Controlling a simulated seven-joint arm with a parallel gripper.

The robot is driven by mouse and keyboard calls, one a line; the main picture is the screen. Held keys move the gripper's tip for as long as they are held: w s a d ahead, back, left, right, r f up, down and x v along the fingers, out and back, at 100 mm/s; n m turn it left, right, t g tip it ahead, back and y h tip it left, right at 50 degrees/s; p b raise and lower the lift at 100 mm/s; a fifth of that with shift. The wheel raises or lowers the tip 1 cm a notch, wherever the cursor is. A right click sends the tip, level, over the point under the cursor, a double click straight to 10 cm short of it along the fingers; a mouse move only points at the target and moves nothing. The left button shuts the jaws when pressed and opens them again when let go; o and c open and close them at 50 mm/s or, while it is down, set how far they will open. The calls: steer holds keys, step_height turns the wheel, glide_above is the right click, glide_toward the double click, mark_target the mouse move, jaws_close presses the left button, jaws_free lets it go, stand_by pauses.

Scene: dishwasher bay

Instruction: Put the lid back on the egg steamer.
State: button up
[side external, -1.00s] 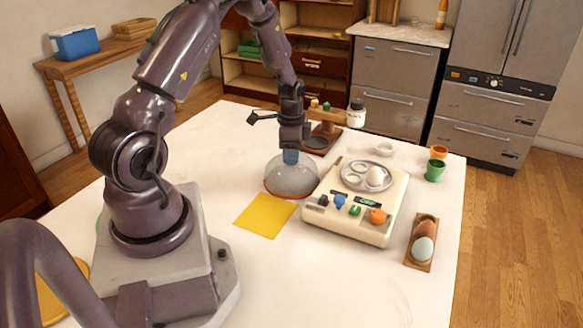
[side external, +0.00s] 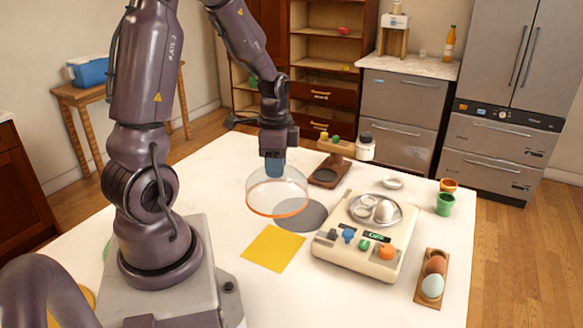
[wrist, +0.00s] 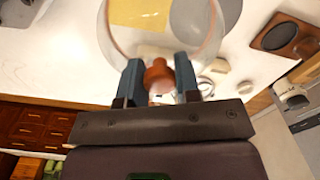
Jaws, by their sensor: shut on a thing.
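The lid (side external: 277,192) is a clear dome with an orange rim. My gripper (side external: 274,166) is shut on its knob (wrist: 158,76), seen between the blue fingers in the wrist view. The lid hangs roughly level above the table, left of the egg steamer and apart from it. The egg steamer (side external: 401,235) is a cream box with coloured knobs and a small display along its front. Its round metal tray (side external: 388,222) is uncovered and holds a white egg (side external: 384,211); some ring-shaped egg places look empty.
A grey disc (side external: 302,215) lies below the lid, beside a yellow cloth (side external: 273,249). A wooden stand (side external: 326,172) and white jar (side external: 365,147) stand behind. An egg holder (side external: 430,292) and green cup (side external: 445,204) are right of the steamer.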

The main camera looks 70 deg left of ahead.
mark_target(268, 179)
steer(key=s+d, duration=0.1)
steer(key=s+d+r, duration=0.1)
steer(key=shift+s+r, duration=0.3)
steer(key=shift+w+d+r, duration=0.1)
steer(key=w+d, duration=0.2)
steer(key=w, duration=2.4)
step_height(268, 179, down, 6)
steer(key=shift+w+f, duration=0.15)
steer(key=shift+f, duration=0.05)
steer(key=shift+f, duration=0.2)
stand_by(0.4)
steer(key=o, duration=1.6)
